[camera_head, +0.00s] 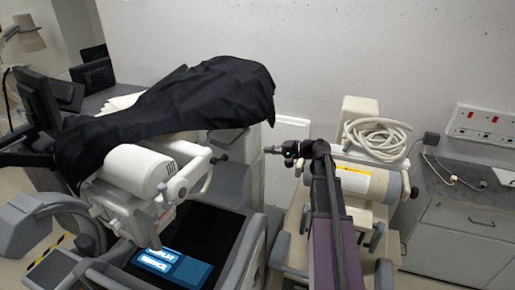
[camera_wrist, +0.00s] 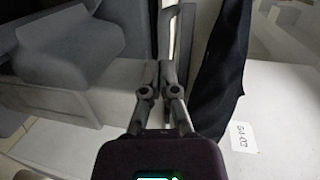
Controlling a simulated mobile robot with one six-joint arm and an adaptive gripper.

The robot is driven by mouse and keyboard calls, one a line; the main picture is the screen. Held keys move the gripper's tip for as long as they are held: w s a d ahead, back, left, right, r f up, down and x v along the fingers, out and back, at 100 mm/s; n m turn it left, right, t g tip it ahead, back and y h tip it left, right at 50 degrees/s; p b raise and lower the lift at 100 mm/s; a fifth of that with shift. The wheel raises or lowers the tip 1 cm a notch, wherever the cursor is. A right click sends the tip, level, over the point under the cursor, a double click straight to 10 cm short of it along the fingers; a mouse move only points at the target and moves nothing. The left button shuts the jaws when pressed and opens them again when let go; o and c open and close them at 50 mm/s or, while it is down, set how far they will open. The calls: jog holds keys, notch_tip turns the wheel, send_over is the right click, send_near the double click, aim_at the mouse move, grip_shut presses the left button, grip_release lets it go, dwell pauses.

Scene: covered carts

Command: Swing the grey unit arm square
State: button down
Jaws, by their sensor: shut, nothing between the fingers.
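A grey and white unit (camera_head: 130,205) stands at the left with a black cloth (camera_head: 180,100) draped over its upper part. A white cylindrical head (camera_head: 138,168) and a jointed pale arm (camera_head: 185,182) with a dark-tipped end (camera_head: 218,159) stick out from under the cloth. My gripper (camera_head: 268,150) is shut and empty, pointing left, to the right of that dark tip and apart from it. In the wrist view my gripper (camera_wrist: 167,72) shows its fingers together, with black cloth (camera_wrist: 222,70) close on the right and a grey housing (camera_wrist: 75,55) on the left.
A beige cart (camera_head: 365,190) with a coiled white hose (camera_head: 375,138) stands behind my arm at the right. A grey cabinet (camera_head: 465,225) is at the far right. A label (camera_wrist: 243,137) shows in the wrist view.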

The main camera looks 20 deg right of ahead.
jog(key=shift+s+a+p+v, duration=0.15)
jog(key=shift+s+v, duration=0.05)
jog(key=shift+v, duration=0.8)
jog(key=shift+s+a+p+v, duration=0.15)
jog(key=shift+v, duration=0.85)
jog(key=shift+s, duration=0.1)
jog(key=c, duration=1.4)
grip_release()
